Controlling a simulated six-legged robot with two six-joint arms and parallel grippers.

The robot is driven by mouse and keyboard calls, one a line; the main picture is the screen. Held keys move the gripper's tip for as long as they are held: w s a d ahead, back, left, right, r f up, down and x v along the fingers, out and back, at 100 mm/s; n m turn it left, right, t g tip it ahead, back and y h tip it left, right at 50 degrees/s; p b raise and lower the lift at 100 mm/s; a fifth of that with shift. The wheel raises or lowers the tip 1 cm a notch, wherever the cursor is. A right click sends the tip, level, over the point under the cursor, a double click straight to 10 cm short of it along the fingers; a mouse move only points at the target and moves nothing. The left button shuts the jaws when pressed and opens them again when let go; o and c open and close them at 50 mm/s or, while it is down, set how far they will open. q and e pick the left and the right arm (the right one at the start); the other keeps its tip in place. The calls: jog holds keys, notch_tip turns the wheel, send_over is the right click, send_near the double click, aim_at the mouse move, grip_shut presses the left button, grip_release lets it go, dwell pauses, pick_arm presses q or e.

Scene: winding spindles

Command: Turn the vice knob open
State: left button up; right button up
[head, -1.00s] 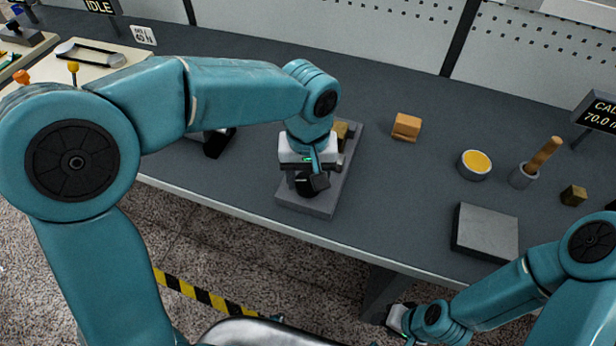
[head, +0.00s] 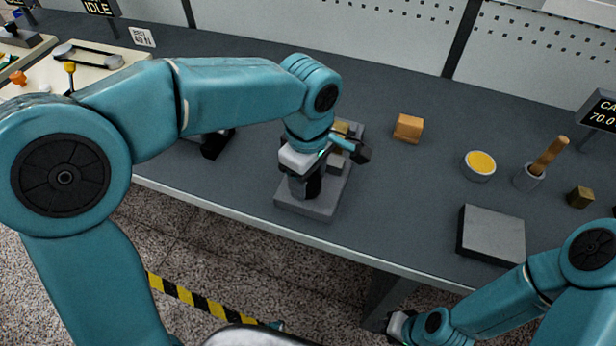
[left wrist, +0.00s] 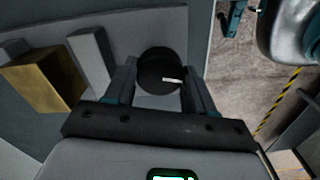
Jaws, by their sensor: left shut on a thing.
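The vice (head: 325,203) is a grey block on the bench, with a brass block (head: 341,128) between its jaws. Its black round knob (left wrist: 160,68) has a white mark and sits between my left gripper's fingers in the left wrist view. My left gripper (head: 304,188) points down over the near part of the vice and is shut on the knob. The gripper mostly hides the knob in the head view. My right gripper (head: 396,326) is low in front of the bench, partly hidden by its own arm, and its fingers are unclear.
To the right on the bench are an orange block (head: 408,127), a yellow-topped round tin (head: 479,165), a wooden-handled tool in a cup (head: 528,178), a small brass cube (head: 580,197) and a grey slab (head: 491,236). The bench just right of the vice is clear.

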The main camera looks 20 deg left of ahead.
aim_at(308, 182)
pick_arm(q)
jog(key=shift+w+r+n, duration=0.1)
jog(key=shift+r+n, duration=0.1)
jog(key=shift+n, duration=1.3)
jog(key=o, duration=1.1)
jog(key=shift+c, duration=0.2)
jog(key=shift+f, duration=0.1)
notch_tip(308, 182, up, 16)
jog(key=p, duration=0.2)
jog(key=shift+r+p, duration=0.2)
jog(key=shift+p, duration=0.1)
